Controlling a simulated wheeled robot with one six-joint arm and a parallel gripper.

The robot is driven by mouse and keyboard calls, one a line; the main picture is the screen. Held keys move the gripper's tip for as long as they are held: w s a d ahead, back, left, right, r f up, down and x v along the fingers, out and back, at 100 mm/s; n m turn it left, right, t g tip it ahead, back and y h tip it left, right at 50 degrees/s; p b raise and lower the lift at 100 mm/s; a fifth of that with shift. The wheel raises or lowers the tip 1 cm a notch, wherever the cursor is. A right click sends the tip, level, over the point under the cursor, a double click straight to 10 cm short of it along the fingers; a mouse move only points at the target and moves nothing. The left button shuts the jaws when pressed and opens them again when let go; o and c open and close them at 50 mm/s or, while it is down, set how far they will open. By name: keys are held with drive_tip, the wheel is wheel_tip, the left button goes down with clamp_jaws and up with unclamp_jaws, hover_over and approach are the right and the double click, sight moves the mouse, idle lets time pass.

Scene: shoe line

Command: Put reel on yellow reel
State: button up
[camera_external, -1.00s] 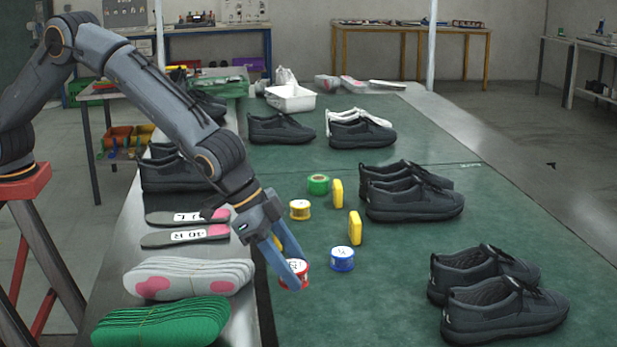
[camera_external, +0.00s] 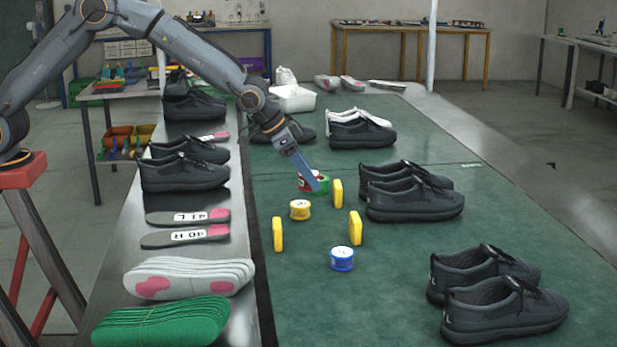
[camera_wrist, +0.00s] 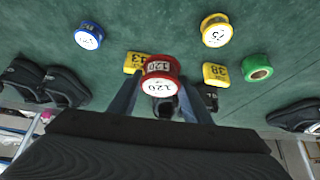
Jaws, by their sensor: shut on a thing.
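The red reel (camera_wrist: 160,78) is held between the fingers of my gripper (camera_wrist: 160,100), label facing the wrist camera. In the external view my gripper (camera_external: 308,178) and the red reel (camera_external: 305,186) are at the green reel (camera_external: 323,183), overlapping it in the picture. The height of the red reel above the mat is hard to tell. The yellow reel (camera_external: 300,210) stands on the green mat just in front of them, its top bare and clear. It also shows in the wrist view (camera_wrist: 216,30), up and right of the red reel, apart from it.
The blue reel (camera_external: 342,259) stands nearer the camera. Yellow blocks stand upright at left (camera_external: 278,234), behind (camera_external: 337,192) and right (camera_external: 355,227) of the yellow reel. Black shoes (camera_external: 410,190) stand to the right. The mat (camera_external: 400,270) is clear between them.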

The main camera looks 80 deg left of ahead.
drive_tip(key=n, duration=0.1)
hover_over(308, 203)
drive_tip(key=s, duration=0.2)
drive_tip(key=shift+y, duration=0.3)
wheel_tip(308, 203, down, 9)
drive_tip(key=p, duration=0.3)
drive_tip(key=shift+s, duration=0.15)
drive_tip(key=shift+f, duration=0.15)
drive_tip(key=o, duration=1)
drive_tip(key=shift+o, duration=0.3)
